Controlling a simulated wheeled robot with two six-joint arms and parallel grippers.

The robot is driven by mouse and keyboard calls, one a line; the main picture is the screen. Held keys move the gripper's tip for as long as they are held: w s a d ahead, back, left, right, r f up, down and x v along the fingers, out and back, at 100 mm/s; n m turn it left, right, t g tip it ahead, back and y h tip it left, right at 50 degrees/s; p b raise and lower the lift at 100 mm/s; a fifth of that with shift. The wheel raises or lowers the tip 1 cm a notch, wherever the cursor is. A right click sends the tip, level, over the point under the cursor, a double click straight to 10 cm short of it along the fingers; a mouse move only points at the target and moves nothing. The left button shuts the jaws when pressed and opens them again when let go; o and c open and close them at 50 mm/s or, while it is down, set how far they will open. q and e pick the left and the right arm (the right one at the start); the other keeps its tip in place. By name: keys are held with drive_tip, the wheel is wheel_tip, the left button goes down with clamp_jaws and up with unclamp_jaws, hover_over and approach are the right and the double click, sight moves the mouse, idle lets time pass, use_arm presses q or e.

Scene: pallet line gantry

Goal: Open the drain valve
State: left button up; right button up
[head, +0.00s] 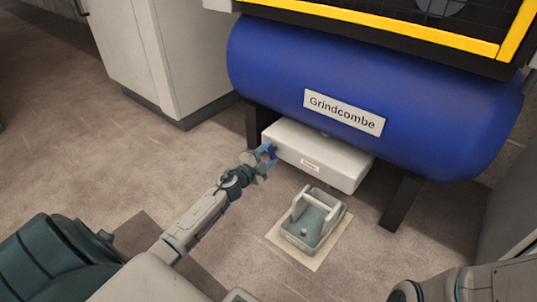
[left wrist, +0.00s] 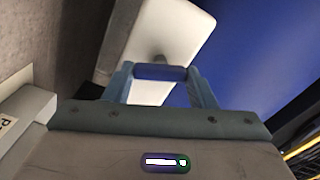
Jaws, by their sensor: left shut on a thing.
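The blue tank (head: 400,85) labelled Grindcombe stands on dark legs, with a white box (head: 320,150) under it. My left gripper (head: 266,160) is at the left end of the white box. It is shut on a small dark blue handle, which seems to be the drain valve's handle. In the left wrist view the blue handle (left wrist: 160,73) lies crosswise between the two fingers of my left gripper (left wrist: 162,82). The valve's body is hidden or too small to make out. Only part of my right arm shows at the lower right; its gripper is out of view.
A grey-green open pan (head: 300,238) with a pale bar handle sits on a light mat (head: 285,248) on the floor in front of the tank. A pale cabinet (head: 155,55) stands at the back left. The floor left of my left arm is clear.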

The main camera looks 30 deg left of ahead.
use_arm(q)
drive_tip(key=shift+f+m, duration=0.1)
drive_tip(key=shift+m, duration=2.1)
drive_tip(key=o, duration=1)
drive_tip(key=shift+s, duration=0.55)
drive_tip(key=s+b, duration=0.2)
drive_tip(key=s, duration=0.1)
drive_tip(key=s+b, duration=0.5)
drive_tip(key=s, duration=0.1)
drive_tip(key=shift+s+a, duration=0.35)
drive_tip(key=shift+s, duration=0.05)
